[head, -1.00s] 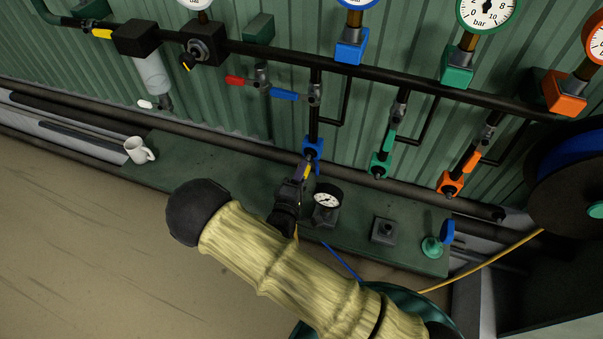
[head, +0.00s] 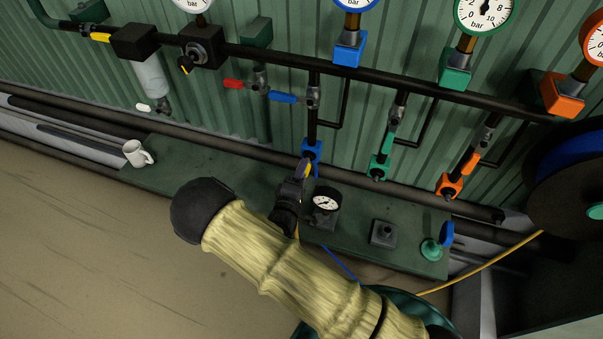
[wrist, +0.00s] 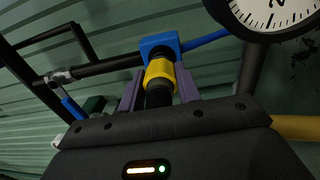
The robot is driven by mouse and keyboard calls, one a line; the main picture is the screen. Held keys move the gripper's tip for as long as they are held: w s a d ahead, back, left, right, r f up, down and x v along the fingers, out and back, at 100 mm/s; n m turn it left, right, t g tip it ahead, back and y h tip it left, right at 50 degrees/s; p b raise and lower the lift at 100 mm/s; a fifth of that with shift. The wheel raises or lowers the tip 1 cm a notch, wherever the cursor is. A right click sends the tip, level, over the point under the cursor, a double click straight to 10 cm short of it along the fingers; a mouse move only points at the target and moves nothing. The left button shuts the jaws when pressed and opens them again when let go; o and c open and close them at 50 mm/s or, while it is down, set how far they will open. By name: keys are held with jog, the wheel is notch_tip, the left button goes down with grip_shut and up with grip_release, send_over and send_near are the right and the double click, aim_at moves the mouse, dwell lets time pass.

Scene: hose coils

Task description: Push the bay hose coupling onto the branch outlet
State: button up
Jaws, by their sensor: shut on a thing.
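My gripper (head: 304,172) is at the lower end of the blue branch, just below its blue outlet block (head: 312,151). In the wrist view, the purple fingers (wrist: 159,90) are shut on the hose coupling, which has a yellow collar (wrist: 160,74) and a black body. The collar's far end meets or nearly meets the blue outlet block (wrist: 158,45), roughly in line with it. I cannot tell whether it is seated. In the head view, my gripper and arm mostly hide the coupling. A blue hose (head: 340,262) shows below my gripper.
A small black gauge (head: 326,203) stands close right of my gripper on the green bench (head: 190,170). Green (head: 379,168) and orange (head: 449,187) outlets hang farther right. A white mug (head: 136,153) stands at left, and a hose reel (head: 560,185) at right.

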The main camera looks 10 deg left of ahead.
jog(key=shift+w, duration=0.55)
jog(key=shift+w, duration=0.25)
jog(key=shift+r, duration=0.1)
dwell(0.3)
jog(key=o, duration=1.4)
jog(key=shift+s+f, duration=0.2)
jog(key=shift+s, duration=0.8)
jog(key=shift+s+a, duration=0.1)
jog(key=shift+s, duration=0.4)
